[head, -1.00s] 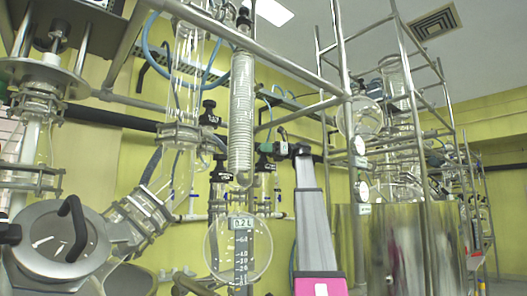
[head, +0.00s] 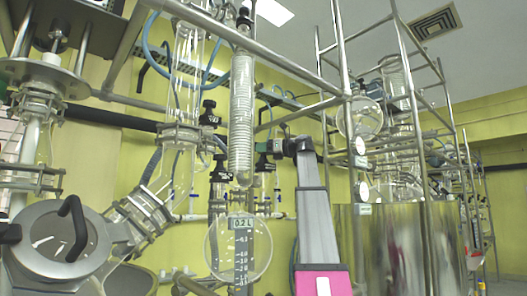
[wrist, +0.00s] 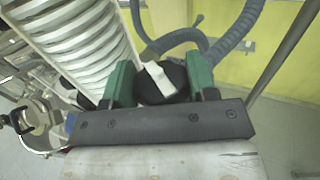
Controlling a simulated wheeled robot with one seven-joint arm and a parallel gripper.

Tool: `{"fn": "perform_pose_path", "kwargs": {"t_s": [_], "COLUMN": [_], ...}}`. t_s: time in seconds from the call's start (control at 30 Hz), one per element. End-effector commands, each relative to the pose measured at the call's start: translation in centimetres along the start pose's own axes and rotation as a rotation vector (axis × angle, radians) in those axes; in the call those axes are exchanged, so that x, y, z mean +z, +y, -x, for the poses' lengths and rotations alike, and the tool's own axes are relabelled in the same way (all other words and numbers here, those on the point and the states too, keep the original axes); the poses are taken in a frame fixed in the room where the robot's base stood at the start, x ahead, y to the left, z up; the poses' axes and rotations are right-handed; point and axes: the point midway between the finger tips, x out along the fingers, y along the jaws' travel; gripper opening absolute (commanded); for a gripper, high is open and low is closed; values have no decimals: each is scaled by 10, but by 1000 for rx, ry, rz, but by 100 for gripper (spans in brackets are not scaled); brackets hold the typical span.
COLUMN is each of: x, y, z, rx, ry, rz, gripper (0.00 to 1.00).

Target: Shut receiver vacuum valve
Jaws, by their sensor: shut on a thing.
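A black valve knob with a white bar-shaped mark (wrist: 158,83) sits between the two green fingers of my gripper (wrist: 163,84) in the wrist view. The fingers are closed on its sides, and the white mark lies slanted to the picture. In the head view my gripper (head: 272,148) reaches left to a black valve knob (head: 263,166) on glassware behind the coiled condenser. The fingers and the dark parts overlap there, so the grip is hard to make out. The knob's lower part is hidden by my gripper in the wrist view.
A ribbed glass condenser (head: 242,115) stands just left of my gripper. Other black valve caps (head: 208,114) are further left. A round flask with a 0.2 L scale (head: 238,250) is below. Metal frame bars (head: 300,115) cross nearby. Grey hoses (wrist: 225,45) run behind the knob.

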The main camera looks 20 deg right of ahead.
Motion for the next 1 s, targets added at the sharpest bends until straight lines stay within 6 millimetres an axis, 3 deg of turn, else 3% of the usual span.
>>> {"fn": "perform_pose_path", "kwargs": {"t_s": [0.6, 1.0], "x": [-1, -1], "y": [3, 1], "z": [-1, 0], "rx": [-544, -715], "ry": [0, 1], "rz": [1, -1], "gripper": [29, 29]}}
